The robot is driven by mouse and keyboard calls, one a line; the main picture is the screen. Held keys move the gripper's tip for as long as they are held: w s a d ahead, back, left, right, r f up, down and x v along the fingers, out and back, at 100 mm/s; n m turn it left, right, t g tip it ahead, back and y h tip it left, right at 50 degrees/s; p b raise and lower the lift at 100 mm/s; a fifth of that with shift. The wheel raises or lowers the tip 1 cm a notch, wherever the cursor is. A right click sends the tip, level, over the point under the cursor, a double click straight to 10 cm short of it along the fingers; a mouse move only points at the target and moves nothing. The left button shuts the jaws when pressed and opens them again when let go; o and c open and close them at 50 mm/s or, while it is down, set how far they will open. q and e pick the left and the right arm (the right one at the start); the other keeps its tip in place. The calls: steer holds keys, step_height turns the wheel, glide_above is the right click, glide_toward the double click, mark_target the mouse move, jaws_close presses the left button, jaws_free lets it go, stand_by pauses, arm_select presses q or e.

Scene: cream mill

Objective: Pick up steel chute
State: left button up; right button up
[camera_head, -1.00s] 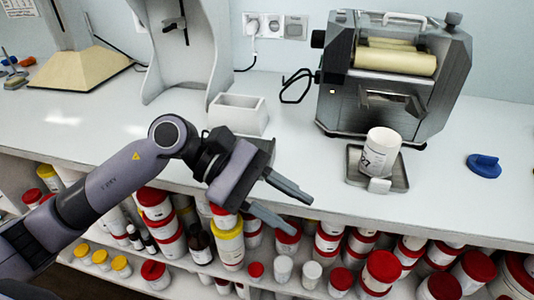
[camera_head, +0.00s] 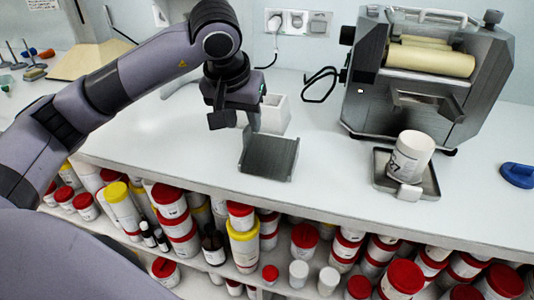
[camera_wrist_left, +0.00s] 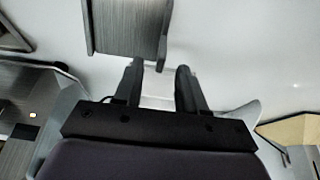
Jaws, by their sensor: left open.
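The steel chute (camera_head: 270,156) is a grey tray with raised sides, lying on the white bench near its front edge. In the left wrist view the chute (camera_wrist_left: 127,27) lies at the top, just beyond the fingertips. My left gripper (camera_head: 238,122) points down at the chute's upper left, close to its side wall. My right gripper is not in view.
A white open box (camera_head: 273,112) stands just behind the chute. A roller mill (camera_head: 425,85) stands at the back right, with a white jar (camera_head: 410,155) on a tray (camera_head: 432,185) before it. A blue object (camera_head: 517,175) lies far right. Tubs fill the shelf below.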

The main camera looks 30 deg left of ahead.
mark_target(246, 129)
arm_select(q)
steer(key=x, duration=0.4)
steer(key=shift+f, duration=0.1)
jaws_close()
steer(key=shift+r, duration=0.25)
